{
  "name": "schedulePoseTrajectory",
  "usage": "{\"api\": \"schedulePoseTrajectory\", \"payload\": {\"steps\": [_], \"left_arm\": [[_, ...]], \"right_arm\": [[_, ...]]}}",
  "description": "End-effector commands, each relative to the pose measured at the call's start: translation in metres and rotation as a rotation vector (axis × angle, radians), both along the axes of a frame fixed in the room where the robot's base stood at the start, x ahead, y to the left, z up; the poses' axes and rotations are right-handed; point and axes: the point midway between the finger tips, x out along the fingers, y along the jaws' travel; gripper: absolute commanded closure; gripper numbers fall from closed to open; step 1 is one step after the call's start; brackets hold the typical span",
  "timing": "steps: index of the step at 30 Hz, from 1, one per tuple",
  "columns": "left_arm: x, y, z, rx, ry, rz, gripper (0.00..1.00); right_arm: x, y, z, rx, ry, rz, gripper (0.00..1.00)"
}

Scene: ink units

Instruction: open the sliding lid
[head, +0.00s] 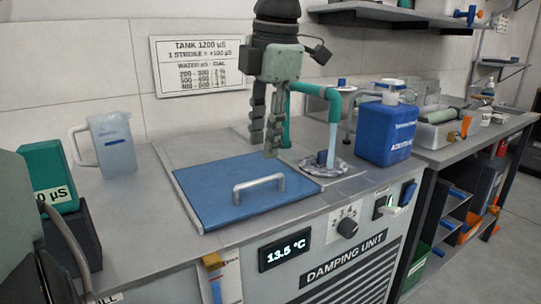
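The sliding lid (215,185) is a flat blue panel set in the grey top of the damping unit (345,258). It lies flat, and no opening shows beside it. A silver bar handle (259,183) stands up near its front edge. My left gripper (266,150) hangs from the top of the head view with its fingers pointing down. It is over the back right part of the lid, behind and above the handle and apart from it. Its two fingers are apart with nothing between them. My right gripper is not in view.
A clear jug (113,148) stands left of the lid. A teal pipe (333,101) pours water into a round drain (325,167) at the right, beside a blue canister (386,132). A green box (48,175) is at the left. The counter in front of the lid is clear.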

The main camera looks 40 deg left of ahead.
Motion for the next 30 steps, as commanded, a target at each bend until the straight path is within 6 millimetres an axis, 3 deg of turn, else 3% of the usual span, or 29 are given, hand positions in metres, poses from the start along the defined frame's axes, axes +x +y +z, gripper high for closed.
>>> {"api": "schedulePoseTrajectory", "payload": {"steps": [5, 19, 30], "left_arm": [[0.000, 0.001, -0.005, -0.001, 0.001, 0.000, 0.69], [0.003, 0.013, -0.069, -0.001, 0.001, -0.001, 0.69], [0.004, 0.014, -0.077, 0.000, -0.001, 0.000, 0.69]], "right_arm": [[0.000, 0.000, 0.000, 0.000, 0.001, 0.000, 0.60], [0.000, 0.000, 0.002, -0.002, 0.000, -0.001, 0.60], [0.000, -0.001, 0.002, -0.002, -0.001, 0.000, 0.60]]}}
